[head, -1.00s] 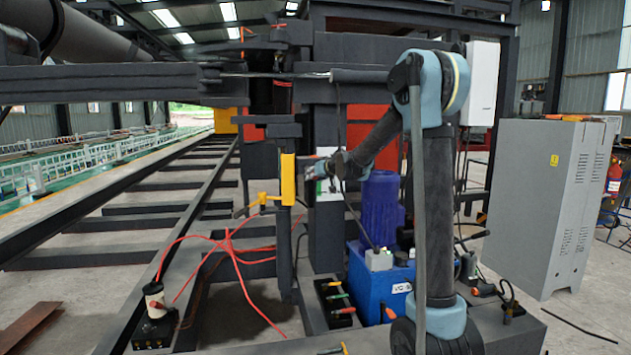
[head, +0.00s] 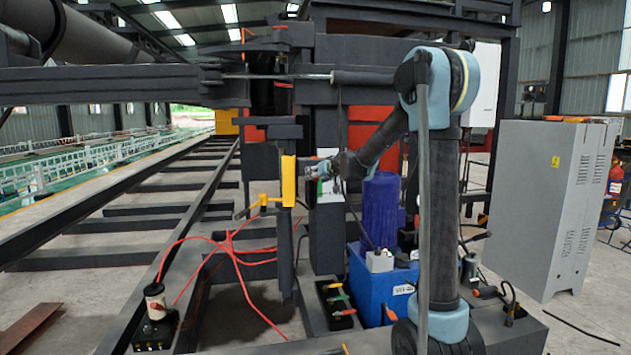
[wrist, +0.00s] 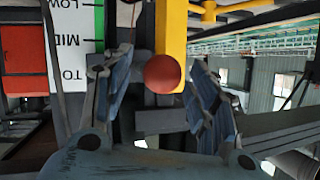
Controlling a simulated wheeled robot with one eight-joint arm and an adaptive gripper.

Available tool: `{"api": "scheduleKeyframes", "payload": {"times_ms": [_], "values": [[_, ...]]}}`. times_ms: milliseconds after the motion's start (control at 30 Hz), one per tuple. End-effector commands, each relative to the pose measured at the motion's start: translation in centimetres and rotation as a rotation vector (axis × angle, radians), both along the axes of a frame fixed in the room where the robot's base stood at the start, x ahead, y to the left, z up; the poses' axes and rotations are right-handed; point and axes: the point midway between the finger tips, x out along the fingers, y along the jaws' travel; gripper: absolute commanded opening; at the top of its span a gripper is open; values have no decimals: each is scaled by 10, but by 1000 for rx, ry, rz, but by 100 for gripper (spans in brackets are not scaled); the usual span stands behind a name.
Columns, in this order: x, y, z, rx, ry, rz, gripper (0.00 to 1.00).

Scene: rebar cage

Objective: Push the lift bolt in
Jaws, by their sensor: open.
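A round red knob (wrist: 162,73) shows in the wrist view at the end of a yellow upright bar (wrist: 171,30); I take it to be the lift bolt's end. My gripper (wrist: 160,88) is open, one finger on each side of the knob, with visible gaps. Whether it touches the knob cannot be told. In the head view the yellow upright piece (head: 289,180) stands on a dark post, and my gripper (head: 314,170) is just right of it. The knob is not clear there.
A white plate marked LOW and MID (wrist: 72,40) is close left of my gripper in the wrist view. Below it in the head view stand a blue tank (head: 372,285) and a purple motor (head: 381,210). Red hoses (head: 235,255) lie at lower left.

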Motion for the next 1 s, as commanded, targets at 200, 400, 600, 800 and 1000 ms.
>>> {"api": "scheduleKeyframes", "payload": {"times_ms": [200, 400, 600, 800, 1000], "values": [[-26, -17, 12, 0, 0, -1, 54], [-49, -31, 23, 0, 0, -1, 54], [-67, -42, 31, -2, 0, 0, 54], [-75, -47, 35, 0, 1, 0, 54], [-77, -48, 36, 0, 0, 0, 54]]}}
